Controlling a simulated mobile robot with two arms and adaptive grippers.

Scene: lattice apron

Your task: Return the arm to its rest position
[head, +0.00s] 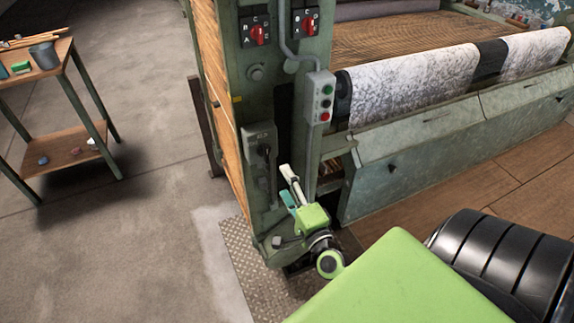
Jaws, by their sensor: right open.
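My right gripper (286,183) is in the middle of the head view, in front of the lower part of the green machine post (285,100). Its pale finger and its teal finger are apart, and nothing shows between them. A dark switch lever (265,150) on a small grey panel is just above and left of the fingers. I cannot tell whether the gripper touches the post. My left gripper is not in view.
A grey push-button box (319,97) and red rotary switches (256,33) are on the post. A white speckled roll (412,85) lies along the machine to the right. A small wooden-topped table (55,75) stands at the left. The concrete floor (150,210) between is clear.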

